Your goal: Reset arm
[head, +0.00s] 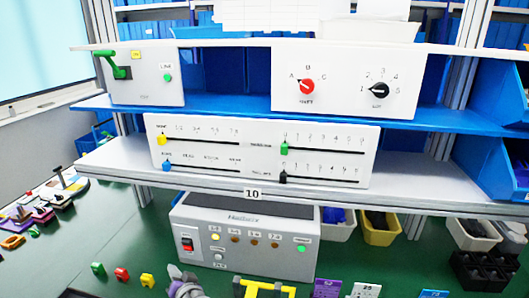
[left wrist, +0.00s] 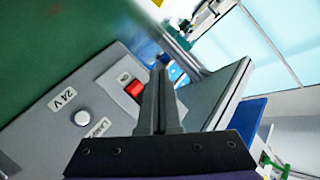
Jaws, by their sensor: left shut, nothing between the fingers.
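The rotary switch panel stands on the upper shelf, with a red knob (head: 307,86) on the left and a black knob (head: 379,90) on the right. My left gripper (head: 176,271) is low in the head view, in front of the lower left of a grey control box (head: 250,240). In the left wrist view its fingers (left wrist: 161,75) are shut with nothing between them. They overlap the picture next to the box's red rocker switch (left wrist: 134,88); I cannot tell whether they touch it. My right gripper is not in view.
A slider panel (head: 262,150) stands on the middle shelf. A panel with a green lever (head: 118,68) is at upper left. Small coloured blocks, such as a red one (head: 122,274), lie on the green table.

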